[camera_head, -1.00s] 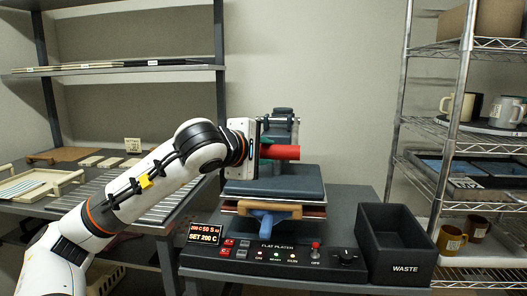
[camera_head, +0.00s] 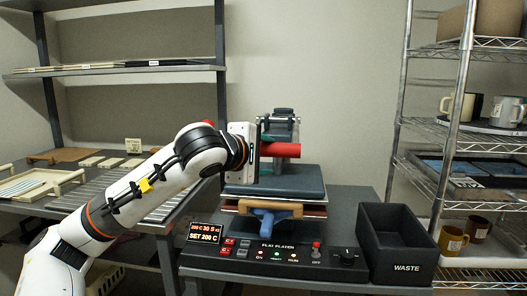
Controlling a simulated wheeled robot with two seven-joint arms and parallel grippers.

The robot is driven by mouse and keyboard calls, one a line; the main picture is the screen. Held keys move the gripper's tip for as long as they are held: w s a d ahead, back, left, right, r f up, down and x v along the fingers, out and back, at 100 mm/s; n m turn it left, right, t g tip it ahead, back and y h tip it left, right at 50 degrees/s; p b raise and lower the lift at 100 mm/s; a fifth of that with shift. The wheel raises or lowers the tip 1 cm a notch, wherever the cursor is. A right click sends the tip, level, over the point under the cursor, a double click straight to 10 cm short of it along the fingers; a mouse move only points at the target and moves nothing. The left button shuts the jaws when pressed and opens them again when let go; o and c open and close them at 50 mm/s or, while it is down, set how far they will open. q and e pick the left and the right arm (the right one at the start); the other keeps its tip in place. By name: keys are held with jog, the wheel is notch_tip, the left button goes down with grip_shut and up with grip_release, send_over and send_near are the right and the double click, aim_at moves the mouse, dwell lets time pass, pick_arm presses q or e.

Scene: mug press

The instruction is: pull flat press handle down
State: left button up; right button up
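The flat press (camera_head: 273,187) stands on the grey table, with a dark upper plate over a brown layered lower part. Its red handle (camera_head: 285,150) lies level above the plate, and its left part is hidden by my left gripper. My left gripper (camera_head: 262,150) is at the left part of the red handle. Its fingers are mostly hidden, so I cannot tell whether they are shut on the handle. My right gripper is not in view.
A control panel (camera_head: 275,256) with a lit display (camera_head: 206,233) is in front of the press. A black waste bin (camera_head: 397,245) stands to the right. A wire rack (camera_head: 456,140) with mugs is at the far right. A shelf unit stands at the left.

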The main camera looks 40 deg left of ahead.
pick_arm(q)
jog(key=shift+w+r, duration=0.1)
jog(key=shift+w, duration=0.05)
jog(key=shift+r, duration=0.1)
jog(key=v, duration=1.2)
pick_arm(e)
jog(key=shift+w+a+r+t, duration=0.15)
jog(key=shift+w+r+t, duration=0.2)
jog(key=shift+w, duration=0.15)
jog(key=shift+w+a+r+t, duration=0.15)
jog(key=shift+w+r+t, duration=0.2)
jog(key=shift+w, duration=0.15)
